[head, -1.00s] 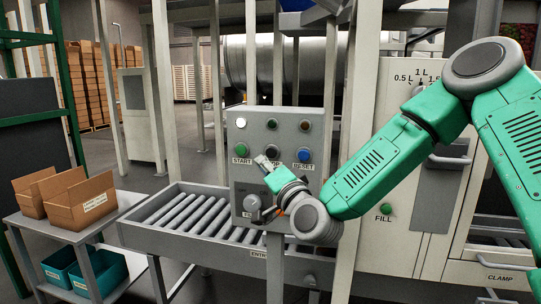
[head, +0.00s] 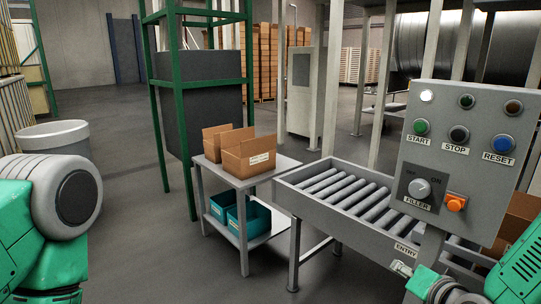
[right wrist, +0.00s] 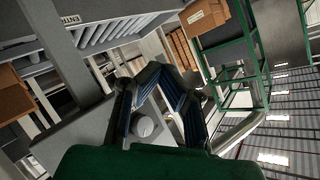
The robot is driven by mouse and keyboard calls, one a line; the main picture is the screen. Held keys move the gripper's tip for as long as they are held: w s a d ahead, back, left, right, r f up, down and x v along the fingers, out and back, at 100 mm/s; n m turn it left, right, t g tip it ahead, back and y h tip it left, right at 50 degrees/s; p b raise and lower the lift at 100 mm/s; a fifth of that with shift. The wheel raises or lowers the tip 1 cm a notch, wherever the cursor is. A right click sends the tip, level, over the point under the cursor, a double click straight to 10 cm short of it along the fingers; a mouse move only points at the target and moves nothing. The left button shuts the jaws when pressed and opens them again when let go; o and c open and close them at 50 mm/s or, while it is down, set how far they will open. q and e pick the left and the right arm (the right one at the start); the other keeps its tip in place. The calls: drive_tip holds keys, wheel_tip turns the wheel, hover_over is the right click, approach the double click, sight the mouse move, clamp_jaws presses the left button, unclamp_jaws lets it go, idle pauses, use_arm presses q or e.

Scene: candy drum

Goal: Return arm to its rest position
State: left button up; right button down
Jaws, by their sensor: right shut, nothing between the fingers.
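My right gripper (head: 403,268) is low at the right of the head view, in front of the roller conveyor's ENTRY end and below the control panel (head: 467,150). In the right wrist view its fingers (right wrist: 160,75) are closed together with nothing between them. My right arm runs out at the lower right corner, bent and partly cut off. My left arm shows at the left edge of the head view, but its gripper is out of the picture.
The roller conveyor (head: 300,190) stands just behind the gripper. A grey cart (head: 275,172) holds open cardboard boxes (head: 250,157) and teal bins (head: 250,222). A brown box (head: 519,217) sits behind the panel. Floor at left centre is clear.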

drive_tip(key=s+a+f+n+g+b, duration=0.15)
drive_tip(key=s+f+g, duration=0.25)
drive_tip(key=s+f, duration=0.55)
drive_tip(key=s+a+f+n+g+b, duration=0.1)
drive_tip(key=s+f+n+g+b, duration=0.2)
drive_tip(key=s+f, duration=0.65)
use_arm(q)
wheel_tip(320, 180, down, 7)
drive_tip(key=b, duration=0.2)
drive_tip(key=shift+f, duration=0.15)
drive_tip(key=shift+c, duration=0.7)
use_arm(e)
drive_tip(key=s+d+f+n+g+h, duration=0.1)
drive_tip(key=s+f+g, duration=0.4)
drive_tip(key=s+f, duration=0.6)
drive_tip(key=shift+s+d+n+g+h, duration=0.35)
drive_tip(key=shift+s+d+n, duration=0.4)
drive_tip(key=shift+s+d, duration=0.25)
